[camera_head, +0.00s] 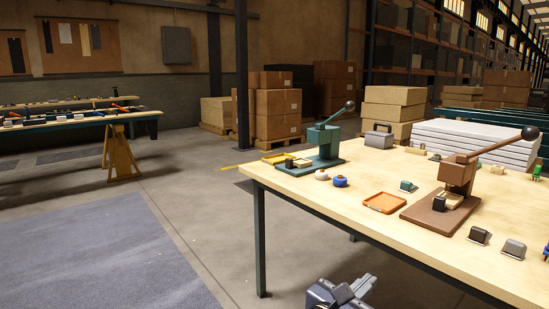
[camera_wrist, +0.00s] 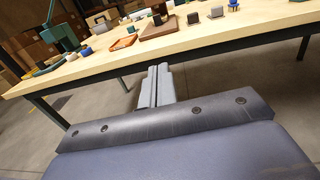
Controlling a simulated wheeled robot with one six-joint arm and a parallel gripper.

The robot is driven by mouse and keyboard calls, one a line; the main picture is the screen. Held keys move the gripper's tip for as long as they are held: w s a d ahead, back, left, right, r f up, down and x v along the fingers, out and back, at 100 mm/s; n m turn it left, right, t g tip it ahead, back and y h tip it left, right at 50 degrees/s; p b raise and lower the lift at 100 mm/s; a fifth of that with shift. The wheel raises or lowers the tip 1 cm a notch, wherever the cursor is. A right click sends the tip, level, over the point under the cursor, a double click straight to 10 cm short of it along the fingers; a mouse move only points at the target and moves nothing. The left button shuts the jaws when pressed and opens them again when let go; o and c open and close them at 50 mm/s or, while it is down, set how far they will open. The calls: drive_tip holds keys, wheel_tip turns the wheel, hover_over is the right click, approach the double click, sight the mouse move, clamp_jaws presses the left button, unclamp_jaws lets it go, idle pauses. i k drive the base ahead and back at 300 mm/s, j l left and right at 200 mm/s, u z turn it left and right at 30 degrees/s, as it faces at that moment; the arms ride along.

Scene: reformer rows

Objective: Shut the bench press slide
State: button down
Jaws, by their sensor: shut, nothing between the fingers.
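Two bench presses stand on the wooden table. A green press (camera_head: 322,140) with a ball-tipped lever is at the left end, with a pale slide (camera_head: 302,162) and dark block low at its front left. A brown press (camera_head: 460,172) is nearer, at the right; its pale slide (camera_head: 453,198) with a dark block lies low on its base. How far each slide sticks out is hard to tell. The green press (camera_wrist: 62,28) also shows in the wrist view, at the upper left. My gripper (camera_wrist: 158,70) is shut and empty, below the table's edge, touching neither press.
The tabletop (camera_head: 290,183) holds an orange tray (camera_head: 384,203), a blue round piece (camera_head: 340,181), small grey blocks (camera_head: 479,235) and a stack of white sheets (camera_head: 470,140). Table legs (camera_head: 260,238) stand near my arm. The floor at left is open.

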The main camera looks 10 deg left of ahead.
sight(300, 162)
drive_tip(key=i+j, duration=0.65)
drive_tip(key=i+j+z, duration=0.1)
drive_tip(key=i+j, duration=1.1)
drive_tip(key=j, duration=0.25)
